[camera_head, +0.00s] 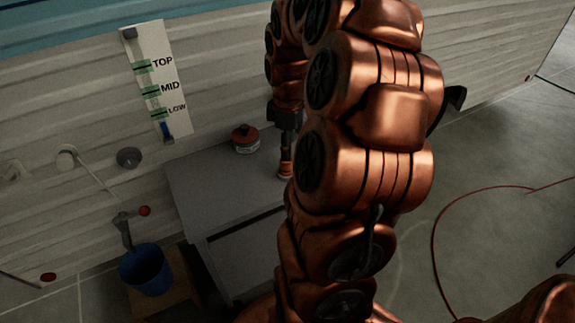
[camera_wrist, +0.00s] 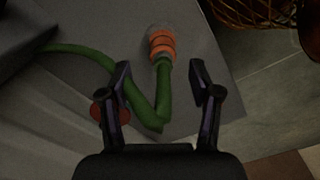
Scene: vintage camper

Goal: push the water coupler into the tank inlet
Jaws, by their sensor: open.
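The water coupler (camera_wrist: 161,42), with orange rings and a pale tip, sits on the end of a green hose (camera_wrist: 88,54) in the wrist view. It lies on a grey surface just beyond my fingertips. My gripper (camera_wrist: 160,76) is open, with the hose between its two dark fingers and no clear contact. In the head view my gripper (camera_head: 287,134) points down over the grey table (camera_head: 205,185), with the orange coupler (camera_head: 286,168) just below, partly hidden by my arm. A dark round fitting (camera_head: 129,157) on the camper wall may be the tank inlet; I cannot tell for sure.
A red-lidded jar (camera_head: 245,139) stands on the table left of my gripper. A level gauge (camera_head: 158,82) marked TOP, MID and LOW is on the wall. A blue bucket (camera_head: 146,270) stands at lower left. A wicker basket (camera_wrist: 262,12) shows at upper right.

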